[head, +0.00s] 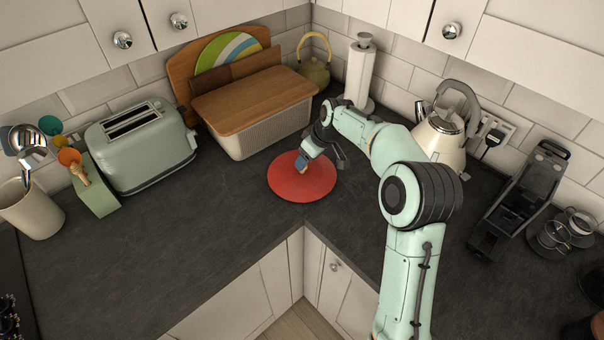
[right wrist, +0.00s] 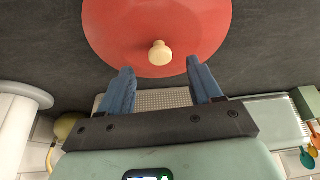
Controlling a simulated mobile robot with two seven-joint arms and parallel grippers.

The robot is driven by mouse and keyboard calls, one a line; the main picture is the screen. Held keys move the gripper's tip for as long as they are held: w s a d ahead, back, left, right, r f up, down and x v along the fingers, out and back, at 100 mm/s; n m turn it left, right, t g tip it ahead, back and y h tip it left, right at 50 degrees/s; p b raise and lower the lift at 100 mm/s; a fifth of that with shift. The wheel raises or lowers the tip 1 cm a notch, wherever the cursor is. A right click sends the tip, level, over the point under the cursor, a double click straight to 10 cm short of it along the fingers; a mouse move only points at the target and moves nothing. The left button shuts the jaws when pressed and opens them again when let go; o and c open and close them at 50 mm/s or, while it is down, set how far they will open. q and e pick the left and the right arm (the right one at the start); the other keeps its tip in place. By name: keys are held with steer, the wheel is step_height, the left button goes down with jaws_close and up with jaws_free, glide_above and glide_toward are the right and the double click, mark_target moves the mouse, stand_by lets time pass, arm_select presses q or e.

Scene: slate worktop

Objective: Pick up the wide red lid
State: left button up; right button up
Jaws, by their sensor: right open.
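The wide red lid (head: 301,184) lies flat on the slate worktop near the inner corner. In the right wrist view the red lid (right wrist: 155,25) shows with a pale cream knob (right wrist: 159,53) standing at its middle. My right gripper (head: 304,164) is over the lid in the head view and hides part of it. In the right wrist view my right gripper (right wrist: 157,72) is open, its two blue fingers apart, with the knob just beyond and between the fingertips. Nothing is between the fingers. My left gripper is not in view.
A bread bin with a wooden top (head: 252,96) stands just behind the lid. A toaster (head: 142,148) is to the left, a paper towel roll (head: 360,74) behind, and a cream kettle (head: 440,138) to the right. The worktop left of the lid is clear.

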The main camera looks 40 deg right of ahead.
steer(key=x, duration=0.5)
steer(key=shift+w+p, duration=0.25)
steer(key=shift+p, duration=0.1)
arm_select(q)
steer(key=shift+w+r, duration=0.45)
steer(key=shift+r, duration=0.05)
arm_select(e)
steer(key=shift+s, duration=0.1)
steer(key=shift+r, duration=0.1)
steer(key=shift+c, duration=0.9)
jaws_close()
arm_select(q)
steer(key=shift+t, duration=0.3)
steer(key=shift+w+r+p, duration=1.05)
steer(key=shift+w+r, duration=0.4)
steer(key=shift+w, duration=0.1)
arm_select(e)
step_height(320, 180, up, 20)
